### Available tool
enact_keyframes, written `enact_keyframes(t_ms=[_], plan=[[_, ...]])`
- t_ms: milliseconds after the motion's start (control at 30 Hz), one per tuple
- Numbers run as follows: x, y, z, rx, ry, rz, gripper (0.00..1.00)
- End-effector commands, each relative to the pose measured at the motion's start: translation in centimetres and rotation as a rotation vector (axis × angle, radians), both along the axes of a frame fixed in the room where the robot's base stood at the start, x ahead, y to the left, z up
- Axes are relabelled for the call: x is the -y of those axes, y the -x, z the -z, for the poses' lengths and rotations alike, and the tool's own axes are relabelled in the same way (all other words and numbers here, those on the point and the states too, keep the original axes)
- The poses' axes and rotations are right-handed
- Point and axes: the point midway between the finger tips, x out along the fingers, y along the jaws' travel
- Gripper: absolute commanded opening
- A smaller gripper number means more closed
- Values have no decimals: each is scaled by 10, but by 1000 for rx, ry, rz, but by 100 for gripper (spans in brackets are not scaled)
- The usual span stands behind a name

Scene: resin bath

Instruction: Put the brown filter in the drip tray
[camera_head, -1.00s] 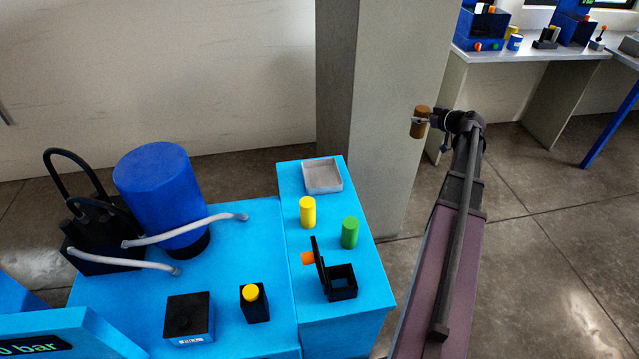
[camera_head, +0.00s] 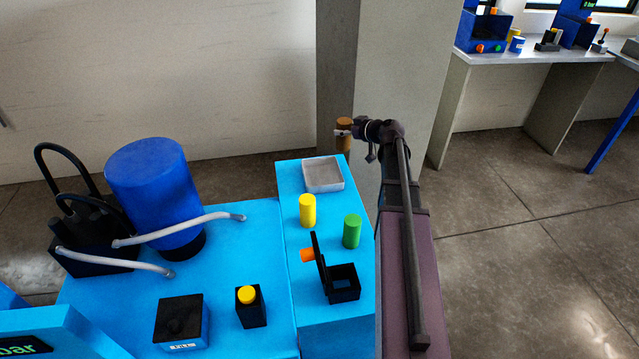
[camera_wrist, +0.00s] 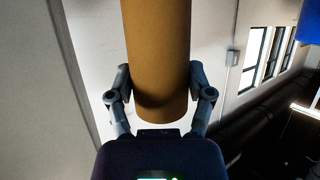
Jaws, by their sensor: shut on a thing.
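The brown filter (camera_head: 344,142) is a brown cylinder held upright in the air in the head view. My gripper (camera_head: 343,133) is shut around it, beyond the back right of the blue bench in the picture. In the wrist view the filter (camera_wrist: 157,50) fills the upper middle, between the two fingers of my gripper (camera_wrist: 160,88). The drip tray (camera_head: 323,187) is a shallow grey square tray at the back end of the narrow blue bench. It looks empty. In the picture the filter is above and slightly right of the tray.
A yellow cylinder (camera_head: 307,210) and a green cylinder (camera_head: 352,231) stand in front of the tray. A large blue cylinder (camera_head: 152,193) with hoses stands left. A grey pillar (camera_head: 425,60) rises behind.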

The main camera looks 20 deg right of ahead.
Motion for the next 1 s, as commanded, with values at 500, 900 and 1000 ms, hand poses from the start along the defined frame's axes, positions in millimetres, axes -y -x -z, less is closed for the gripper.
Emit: enact_keyframes(t_ms=[500, 900, 1000], plan=[[-71, -11, 19, 4, -1, -54, 15], [-71, -11, 20, 4, -1, -54, 15], [-71, -11, 23, 4, -1, -53, 15]])
